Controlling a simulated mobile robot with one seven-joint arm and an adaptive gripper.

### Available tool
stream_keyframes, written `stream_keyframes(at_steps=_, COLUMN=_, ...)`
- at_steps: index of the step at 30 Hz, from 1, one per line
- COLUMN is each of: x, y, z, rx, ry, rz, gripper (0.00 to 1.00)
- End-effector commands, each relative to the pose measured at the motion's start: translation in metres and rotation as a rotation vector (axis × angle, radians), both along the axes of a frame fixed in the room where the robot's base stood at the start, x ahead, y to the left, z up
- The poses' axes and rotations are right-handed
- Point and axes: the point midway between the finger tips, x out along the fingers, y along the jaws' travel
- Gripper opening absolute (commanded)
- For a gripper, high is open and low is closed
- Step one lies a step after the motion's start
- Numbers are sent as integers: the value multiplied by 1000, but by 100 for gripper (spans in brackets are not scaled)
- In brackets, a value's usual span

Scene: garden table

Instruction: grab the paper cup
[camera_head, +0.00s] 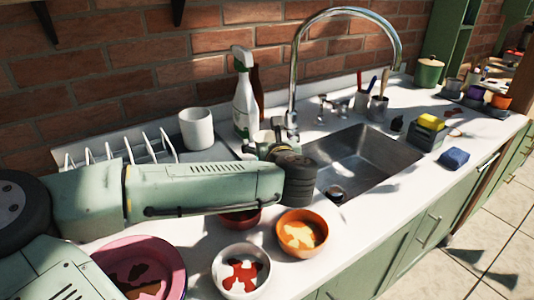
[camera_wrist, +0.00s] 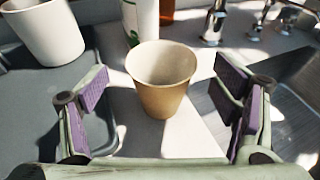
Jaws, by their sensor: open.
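The paper cup (camera_wrist: 161,92) is a tan, open-topped cup standing upright on the white counter. In the wrist view it is between my two purple-padded fingers and a little beyond them, with clear space on both sides. My gripper (camera_wrist: 162,100) is open and empty, facing the cup. In the head view my gripper (camera_head: 268,148) is over the counter at the left edge of the sink, and the cup is mostly hidden behind it.
A white canister (camera_head: 196,128) stands left of the cup. A spray bottle (camera_head: 244,95) and a brown bottle are close behind it. The sink (camera_head: 365,155) and tall faucet (camera_head: 294,75) are to the right. Bowls, including an orange one (camera_head: 301,233), stand in front.

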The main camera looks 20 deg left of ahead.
Motion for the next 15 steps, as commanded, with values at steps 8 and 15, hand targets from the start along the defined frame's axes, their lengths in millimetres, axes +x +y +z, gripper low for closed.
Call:
stream_keyframes(at_steps=8, x=29, y=15, z=-12, rx=0, ry=1, rz=-1, gripper=81)
stream_keyframes(at_steps=15, x=29, y=15, z=-11, rx=-1, ry=1, rz=-1, gripper=80)
